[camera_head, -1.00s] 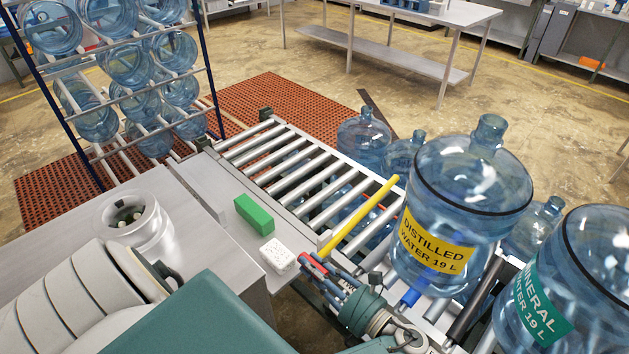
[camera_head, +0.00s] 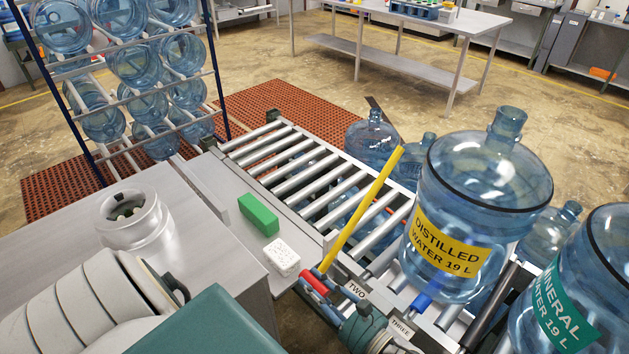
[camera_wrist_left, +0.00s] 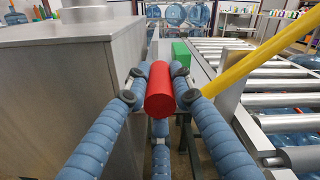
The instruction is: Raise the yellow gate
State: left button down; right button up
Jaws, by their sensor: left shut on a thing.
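The yellow gate (camera_head: 362,212) is a long bar tilted up over the roller conveyor, its far end the higher one. It also shows at the right of the left wrist view (camera_wrist_left: 258,60). A red handle (camera_head: 314,282) sits by its lower end, and this shows as a red cylinder in the left wrist view (camera_wrist_left: 160,92). My left gripper (camera_wrist_left: 158,80) is shut on the red handle, with its blue segmented fingers on both sides. In the head view the gripper (camera_head: 322,290) is partly hidden. My right gripper is in neither view.
A green block (camera_head: 258,214) and a white block (camera_head: 282,257) lie on the metal ledge.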

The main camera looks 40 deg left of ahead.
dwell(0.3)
pick_arm(q)
jog(key=c, duration=1.5)
grip_release()
jog(key=shift+w+a, duration=0.1)
notch_tip(320, 180, up, 10)
jog(key=shift+a, duration=0.1)
